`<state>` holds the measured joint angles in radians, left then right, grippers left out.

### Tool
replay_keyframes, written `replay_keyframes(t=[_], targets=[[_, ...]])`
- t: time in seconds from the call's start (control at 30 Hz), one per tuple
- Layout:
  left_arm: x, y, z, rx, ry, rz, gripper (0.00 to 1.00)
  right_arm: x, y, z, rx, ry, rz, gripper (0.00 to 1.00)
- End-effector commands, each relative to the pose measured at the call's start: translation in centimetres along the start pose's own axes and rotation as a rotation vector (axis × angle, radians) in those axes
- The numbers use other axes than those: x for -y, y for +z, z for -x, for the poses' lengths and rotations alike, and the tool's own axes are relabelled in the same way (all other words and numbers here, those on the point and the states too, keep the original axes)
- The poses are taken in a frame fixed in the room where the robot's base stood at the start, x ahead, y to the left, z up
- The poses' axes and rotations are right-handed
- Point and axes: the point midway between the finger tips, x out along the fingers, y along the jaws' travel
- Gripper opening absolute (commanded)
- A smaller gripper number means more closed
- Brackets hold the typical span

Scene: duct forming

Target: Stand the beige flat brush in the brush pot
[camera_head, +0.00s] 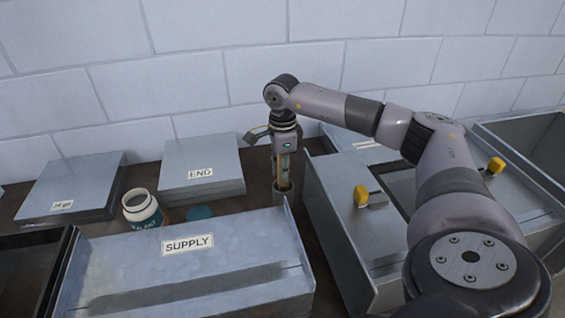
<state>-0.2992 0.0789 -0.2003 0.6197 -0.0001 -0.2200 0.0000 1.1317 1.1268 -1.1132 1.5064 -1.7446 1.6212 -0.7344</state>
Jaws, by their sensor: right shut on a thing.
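My right gripper (283,172) points straight down in the middle of the picture, at the back of the bench. It is shut on the beige flat brush (281,163), of which only a narrow upright beige strip shows between the fingers. The brush pot (284,197), a small grey cylinder, stands directly below the gripper. The fingertips are at its mouth. The brush's lower end is hidden, so I cannot tell how deep it is in the pot. My left gripper is not in view.
A metal duct piece labelled SUPPLY (190,265) lies in front of the pot. Flat panels labelled END (200,165) lie behind.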

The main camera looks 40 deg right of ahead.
Motion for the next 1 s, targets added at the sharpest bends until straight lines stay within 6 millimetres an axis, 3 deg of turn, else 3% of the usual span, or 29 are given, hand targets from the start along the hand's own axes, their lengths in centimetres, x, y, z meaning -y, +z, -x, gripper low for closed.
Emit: replay_keyframes(t=[0.33, 0.37, 0.7, 1.0], targets=[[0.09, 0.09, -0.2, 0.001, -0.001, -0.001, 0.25, 0.02, 0.0, -0.33, 0.0, 0.0, 0.0, 0.0], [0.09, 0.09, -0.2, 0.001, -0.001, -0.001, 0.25, 0.02, 0.0, -0.33, 0.0, 0.0, 0.0, 0.18], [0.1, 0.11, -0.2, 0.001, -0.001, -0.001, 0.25, 0.01, 0.0, -0.33, 0.0, 0.0, 0.0, 0.41], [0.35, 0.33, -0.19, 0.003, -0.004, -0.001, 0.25, 0.02, -0.01, -0.27, 0.0, 0.0, 0.0, 0.41]])
